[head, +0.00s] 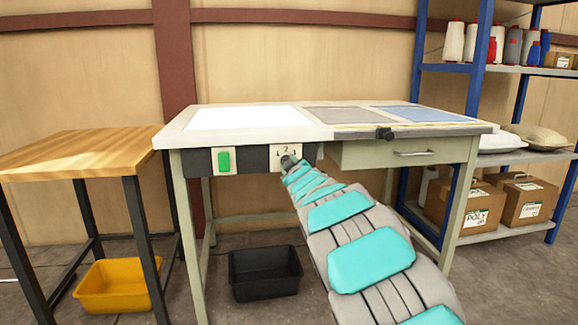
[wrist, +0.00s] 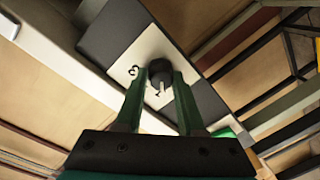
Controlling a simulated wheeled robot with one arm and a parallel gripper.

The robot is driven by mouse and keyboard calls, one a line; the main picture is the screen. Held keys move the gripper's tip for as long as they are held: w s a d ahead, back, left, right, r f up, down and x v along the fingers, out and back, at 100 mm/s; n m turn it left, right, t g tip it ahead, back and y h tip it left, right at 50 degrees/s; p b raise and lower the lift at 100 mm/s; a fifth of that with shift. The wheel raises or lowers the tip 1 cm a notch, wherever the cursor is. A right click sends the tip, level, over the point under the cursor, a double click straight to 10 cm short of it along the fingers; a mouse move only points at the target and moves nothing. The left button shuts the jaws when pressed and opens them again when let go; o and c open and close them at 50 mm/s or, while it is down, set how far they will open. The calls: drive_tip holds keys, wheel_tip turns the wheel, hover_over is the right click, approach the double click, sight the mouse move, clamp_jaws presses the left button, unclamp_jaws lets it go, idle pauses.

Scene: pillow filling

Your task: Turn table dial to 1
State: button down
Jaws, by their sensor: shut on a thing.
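The work table (head: 330,133) has a dark front panel with a white dial plate (head: 293,150) on it. My gripper (wrist: 159,80) is shut on the knob, one green finger on each side. In the head view my gripper (head: 288,161) covers the knob. I cannot tell which number the dial points to.
A green switch (head: 224,160) is left of the dial plate. A drawer (head: 400,153) is to the right. A black bin (head: 264,273) stands below, and a yellow bin (head: 118,284) is under the wooden table (head: 75,150). A blue shelf (head: 540,154) stands at the right.

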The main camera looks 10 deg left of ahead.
drive_tip(key=shift+a, duration=0.1)
drive_tip(key=c, duration=0.5)
unclamp_jaws()
drive_tip(key=shift+c, duration=0.2)
drive_tip(key=v, duration=0.7)
drive_tip(key=shift+s, duration=0.4)
